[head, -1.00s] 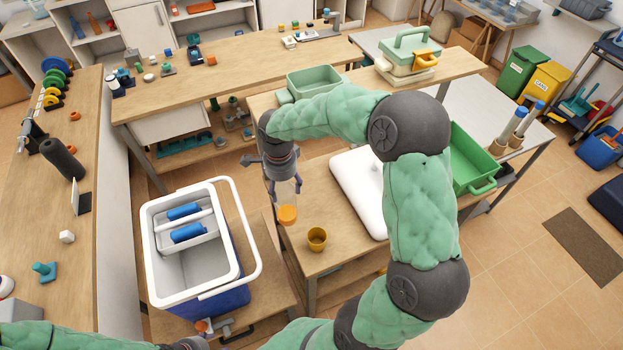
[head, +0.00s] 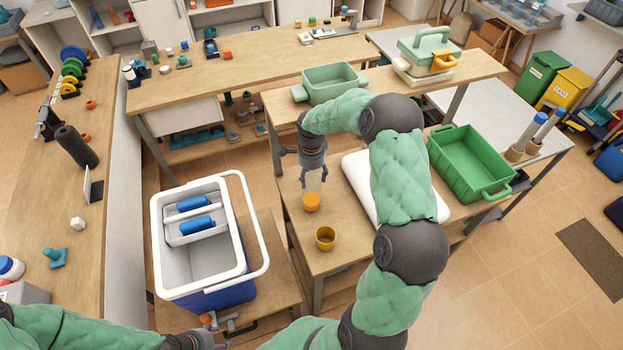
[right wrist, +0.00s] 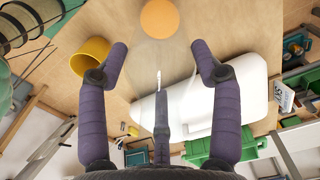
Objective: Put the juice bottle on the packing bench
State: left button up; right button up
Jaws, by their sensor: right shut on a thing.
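The juice bottle (head: 311,202), a clear body with an orange end, hangs end-down from my right gripper (head: 313,178) over the left part of a wooden bench (head: 300,258). In the right wrist view, the two purple fingers of the gripper (right wrist: 160,62) stand on either side of the clear bottle, whose orange end (right wrist: 160,18) points away. I cannot tell whether the bottle touches the bench top. My left gripper (head: 208,337) is low at the bottom of the head view, partly cut off; its fingers are unclear.
A yellow cup (head: 325,238) stands close in front of the bottle. A white slab (head: 358,175) lies to its right, partly behind my arm. A green crate (head: 470,162) is farther right. A blue-and-white cooler (head: 205,285) stands on a lower surface to the left.

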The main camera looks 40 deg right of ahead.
jog(key=shift+f, duration=0.85)
jog(key=shift+f, duration=0.25)
jog(key=o, duration=1.6)
jog(key=shift+o, duration=0.2)
jog(key=shift+r, duration=0.15)
jog(key=shift+r+p, duration=0.35)
jog(key=shift+r, duration=3.5)
